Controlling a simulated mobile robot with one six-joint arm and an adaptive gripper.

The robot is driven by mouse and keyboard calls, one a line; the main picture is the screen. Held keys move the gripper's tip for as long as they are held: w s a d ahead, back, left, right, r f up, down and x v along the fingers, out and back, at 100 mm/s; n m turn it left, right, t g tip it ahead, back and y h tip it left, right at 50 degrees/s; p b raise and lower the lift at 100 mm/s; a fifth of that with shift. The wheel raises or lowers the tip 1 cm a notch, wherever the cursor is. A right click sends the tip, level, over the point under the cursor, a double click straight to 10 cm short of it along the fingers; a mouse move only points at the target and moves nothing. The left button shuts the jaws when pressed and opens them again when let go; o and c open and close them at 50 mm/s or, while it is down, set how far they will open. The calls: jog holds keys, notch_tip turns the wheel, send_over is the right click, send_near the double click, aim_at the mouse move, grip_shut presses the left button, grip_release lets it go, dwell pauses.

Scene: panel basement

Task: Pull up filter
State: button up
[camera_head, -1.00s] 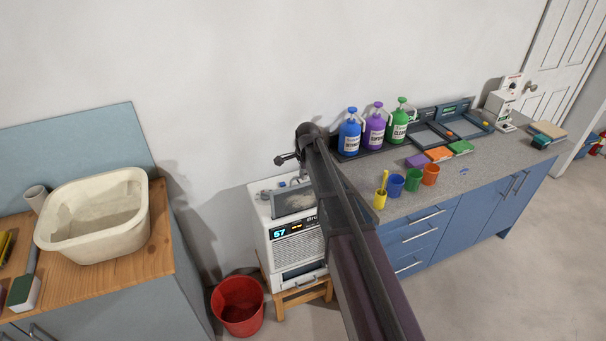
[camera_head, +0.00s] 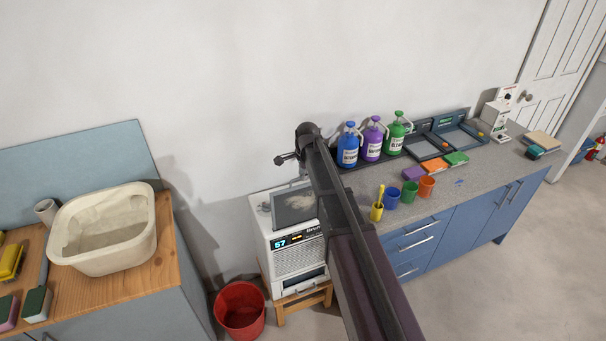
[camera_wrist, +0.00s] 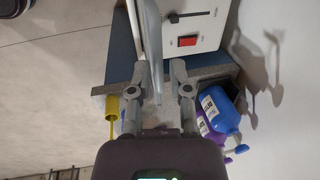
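A white appliance (camera_head: 298,257) with a lit "57" display stands on a low wooden stool. A grey framed panel, apparently the filter (camera_head: 291,207), stands tilted at its top, partly behind my arm. In the wrist view a thin pale panel (camera_wrist: 150,40), likely the same filter, shows nearly edge-on. Its lower end lies between the two fingers of my gripper (camera_wrist: 158,78). The fingers are apart, with a visible gap beside the panel; I cannot make out contact. The appliance's white face with a red switch (camera_wrist: 187,42) is just beyond.
A red bucket (camera_head: 239,311) stands left of the stool. A wooden-topped cabinet (camera_head: 130,275) with a cream tub (camera_head: 105,265) is at left. At right, a blue cabinet's grey counter (camera_head: 466,178) holds bottles, cups and trays; the yellow cup (camera_head: 376,213) is nearest. Open floor lies at right.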

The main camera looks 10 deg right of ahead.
aim_at(303, 214)
jog(key=shift+o, duration=0.2)
jog(key=shift+f, duration=0.3)
notch_tip(303, 214, down, 20)
jog(key=b, duration=2)
jog(key=s+r+p, duration=0.1)
jog(key=r+p, duration=0.8)
jog(key=s+r+p, duration=0.1)
jog(key=r+p, duration=0.3)
jog(key=r, duration=0.1)
jog(key=shift+s+d, duration=0.35)
jog(key=s+d+f+n+g+b, duration=0.1)
jog(key=s+f+n+b, duration=0.2)
jog(key=s+n, duration=0.4)
jog(key=s+d+f+n+g+b, duration=0.1)
jog(key=s+n, duration=0.6)
jog(key=s, duration=1)
jog(key=shift+d+f+h+b, duration=0.3)
jog(key=shift+d+f+b, duration=0.35)
jog(key=shift+f+b, duration=0.65)
jog(key=shift+f+p, duration=0.15)
jog(key=shift+p, duration=0.15)
